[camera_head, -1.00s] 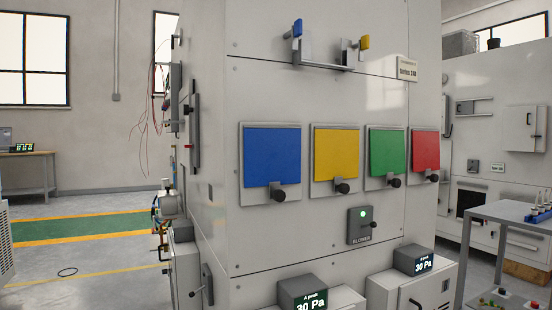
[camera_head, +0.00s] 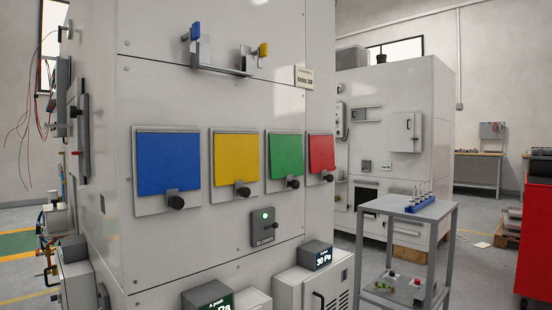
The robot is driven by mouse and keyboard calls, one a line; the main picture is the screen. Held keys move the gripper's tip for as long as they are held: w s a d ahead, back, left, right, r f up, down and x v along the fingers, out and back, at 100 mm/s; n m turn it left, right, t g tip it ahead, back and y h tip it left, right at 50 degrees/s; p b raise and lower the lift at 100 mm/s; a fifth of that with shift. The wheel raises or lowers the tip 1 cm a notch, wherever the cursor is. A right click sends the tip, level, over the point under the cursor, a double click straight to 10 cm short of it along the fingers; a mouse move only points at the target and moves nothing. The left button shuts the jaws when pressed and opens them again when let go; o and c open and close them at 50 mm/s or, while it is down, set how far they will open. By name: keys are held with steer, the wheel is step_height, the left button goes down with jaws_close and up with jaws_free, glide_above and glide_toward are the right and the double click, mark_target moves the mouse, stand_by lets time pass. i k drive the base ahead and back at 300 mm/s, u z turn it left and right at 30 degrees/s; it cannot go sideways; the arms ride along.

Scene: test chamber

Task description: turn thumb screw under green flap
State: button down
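The green flap (camera_head: 286,153) is on the front of the grey-white cabinet, third in a row of coloured flaps. It hangs shut in a grey frame. A black thumb screw (camera_head: 294,182) shows at its lower edge on a small metal bracket. The blue flap (camera_head: 168,162), yellow flap (camera_head: 236,159) and red flap (camera_head: 321,153) each have a similar black knob at the bottom. My gripper is not in view.
Below the flaps are a small grey box with a lit green lamp (camera_head: 263,227) and pressure displays on boxes. A grey trolley (camera_head: 407,208) with a blue rack stands at right. A red cabinet (camera_head: 537,240) is at the far right edge. Floor shows between trolley and red cabinet.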

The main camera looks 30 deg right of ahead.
mark_target(294, 184)
steer(key=k, duration=1.3)
steer(key=z, duration=0.65)
steer(key=i, duration=1.45)
steer(key=u, duration=0.3)
